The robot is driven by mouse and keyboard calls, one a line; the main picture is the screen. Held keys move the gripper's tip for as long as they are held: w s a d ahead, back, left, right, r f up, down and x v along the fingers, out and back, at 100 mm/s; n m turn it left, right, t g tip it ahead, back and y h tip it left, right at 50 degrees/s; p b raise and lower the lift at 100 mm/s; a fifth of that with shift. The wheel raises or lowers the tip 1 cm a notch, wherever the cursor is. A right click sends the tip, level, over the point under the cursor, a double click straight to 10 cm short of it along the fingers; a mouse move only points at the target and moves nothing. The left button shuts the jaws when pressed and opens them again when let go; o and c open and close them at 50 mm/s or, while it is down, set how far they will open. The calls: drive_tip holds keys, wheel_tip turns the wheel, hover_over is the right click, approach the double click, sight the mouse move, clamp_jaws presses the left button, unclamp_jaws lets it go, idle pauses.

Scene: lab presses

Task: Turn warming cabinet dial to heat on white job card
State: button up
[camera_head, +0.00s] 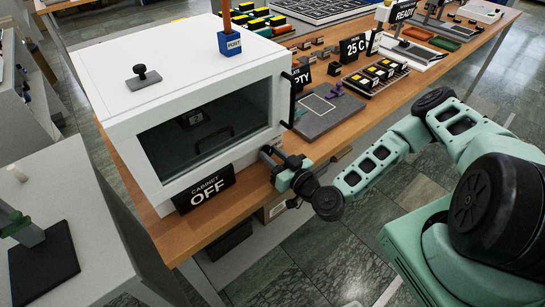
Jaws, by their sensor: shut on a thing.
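The white warming cabinet (112,75) stands on the wooden bench, with a dark glass front and a black handle at its right edge. A black sign (205,190) before it reads "CABINET OFF". My gripper (269,155) is at the cabinet's lower right front corner, with its jaws shut on what appears to be the dial. The jaws cover the dial, so its pointer and marks cannot be read. A small white upright card (374,42) stands farther back on the bench; I cannot tell whether it is the job card, and its print is too small to read.
A grey plate (322,122) with a purple piece lies right of the cabinet. Signs reading "25 C" (353,47) and "READY" (403,12) stand behind it, near a tray of black-and-yellow blocks (376,78). A stamp (141,72) and a blue holder (230,42) are on the cabinet top.

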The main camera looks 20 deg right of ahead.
drive_tip(key=shift+m, duration=0.6)
drive_tip(key=o, duration=1)
drive_tip(key=shift+c, duration=0.2)
drive_tip(key=b+v, duration=0.1)
drive_tip(key=v, duration=1.6)
drive_tip(key=shift+s, duration=0.2)
drive_tip(key=shift+d, duration=0.1)
